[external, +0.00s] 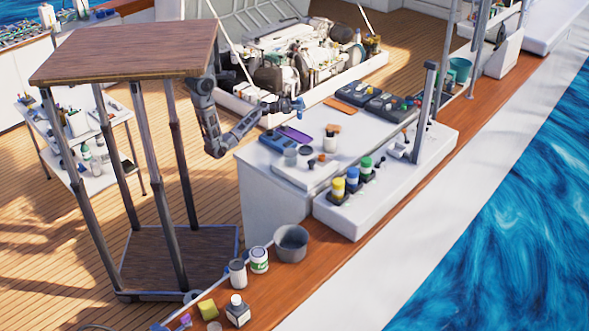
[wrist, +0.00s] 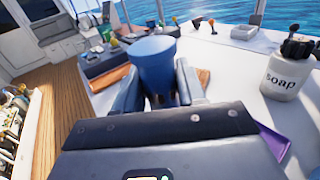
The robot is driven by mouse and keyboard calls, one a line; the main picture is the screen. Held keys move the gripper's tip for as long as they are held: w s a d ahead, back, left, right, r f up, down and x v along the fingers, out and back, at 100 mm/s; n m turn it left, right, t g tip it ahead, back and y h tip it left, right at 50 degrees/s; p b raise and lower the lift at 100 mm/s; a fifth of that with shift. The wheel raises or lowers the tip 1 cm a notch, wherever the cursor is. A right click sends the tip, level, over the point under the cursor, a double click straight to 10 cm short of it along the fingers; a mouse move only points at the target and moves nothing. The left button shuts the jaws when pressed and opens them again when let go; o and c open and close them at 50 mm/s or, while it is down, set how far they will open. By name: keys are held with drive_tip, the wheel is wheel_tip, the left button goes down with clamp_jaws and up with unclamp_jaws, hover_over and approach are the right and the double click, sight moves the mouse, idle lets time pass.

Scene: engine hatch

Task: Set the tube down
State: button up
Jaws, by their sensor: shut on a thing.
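My gripper (wrist: 158,92) is shut on the tube (wrist: 155,52), a blue cylinder with a wider rim, held between the two fingers in the wrist view. In the external view my gripper (external: 284,106) is above the back left part of the white counter (external: 262,165), and the tube (external: 298,103) shows as a small blue piece at its tip. The tube's lower end is hidden behind the gripper body in the wrist view. I cannot tell how high it is above the counter.
On the counter are a purple flat piece (external: 295,133), a blue tray (external: 277,142), an orange-brown board (external: 340,103) and dark trays (external: 360,93). A soap bottle (wrist: 286,75) stands at right in the wrist view. The open engine hatch (external: 290,75) lies behind. Bare white counter shows nearby.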

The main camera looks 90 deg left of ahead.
drive_tip(key=shift+w+a+f+b, duration=0.1)
drive_tip(key=shift+a+f, duration=0.45)
drive_tip(key=shift+f, duration=0.4)
drive_tip(key=shift+a+f+b, duration=0.15)
drive_tip(key=shift+a+f, duration=0.35)
drive_tip(key=shift+f, duration=0.45)
drive_tip(key=shift+w+a+f+b, duration=0.1)
drive_tip(key=shift+a+f, duration=0.45)
drive_tip(key=shift+f, duration=0.4)
drive_tip(key=shift+f, duration=0.2)
drive_tip(key=o, duration=1.2)
drive_tip(key=shift+r, duration=0.15)
drive_tip(key=s, duration=0.4)
drive_tip(key=s+d+b, duration=0.1)
drive_tip(key=s, duration=0.3)
drive_tip(key=s+d, duration=0.1)
drive_tip(key=s, duration=0.3)
